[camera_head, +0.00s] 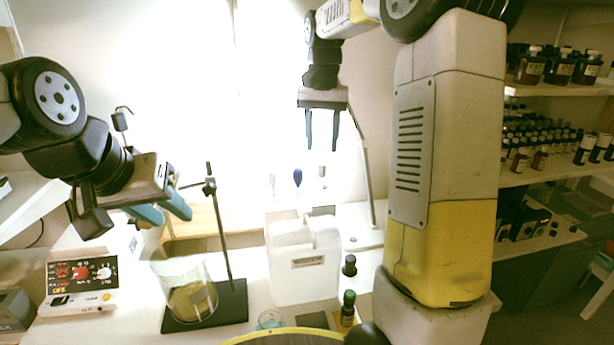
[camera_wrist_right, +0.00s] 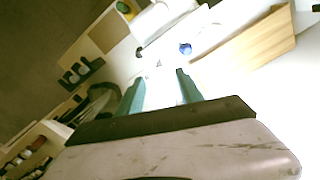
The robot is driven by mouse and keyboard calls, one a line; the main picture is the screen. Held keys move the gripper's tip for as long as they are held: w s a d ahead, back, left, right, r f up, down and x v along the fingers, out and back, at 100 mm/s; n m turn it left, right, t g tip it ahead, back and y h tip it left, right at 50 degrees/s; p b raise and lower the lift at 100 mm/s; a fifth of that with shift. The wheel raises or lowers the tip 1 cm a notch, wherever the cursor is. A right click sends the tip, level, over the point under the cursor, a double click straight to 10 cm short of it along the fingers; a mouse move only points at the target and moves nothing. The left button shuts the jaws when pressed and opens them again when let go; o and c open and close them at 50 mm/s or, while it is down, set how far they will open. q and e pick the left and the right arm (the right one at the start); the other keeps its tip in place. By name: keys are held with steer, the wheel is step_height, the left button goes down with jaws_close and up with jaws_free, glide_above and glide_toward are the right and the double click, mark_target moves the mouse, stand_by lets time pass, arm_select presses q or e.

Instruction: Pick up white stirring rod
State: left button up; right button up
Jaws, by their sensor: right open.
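I cannot make out the white stirring rod with certainty against the bright wall and bench in the head view. A blue bulb (camera_head: 297,177) stands up behind the white jug (camera_head: 300,275); a blue spot (camera_wrist_right: 185,48) also shows in the right wrist view. My right gripper (camera_head: 321,148) points down, open and empty, above and slightly right of the bulb. Its two teal fingers show apart in the right wrist view (camera_wrist_right: 158,88). My left gripper (camera_head: 172,216) is at the left, above the beaker, with its teal fingers apart and nothing visible between them.
A glass beaker (camera_head: 168,275) stands by a retort stand (camera_head: 222,240) on the bench. A device with a display (camera_head: 80,283) is at the left. Small dark bottles (camera_head: 348,302) stand right of the jug. Shelves of bottles (camera_head: 540,88) line the right side.

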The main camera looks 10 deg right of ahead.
mark_target(322, 164)
steer(key=f, duration=0.7)
steer(key=shift+w+d+f, duration=0.1)
steer(key=shift+w+f, duration=0.1)
steer(key=shift+f, duration=0.15)
jaws_close()
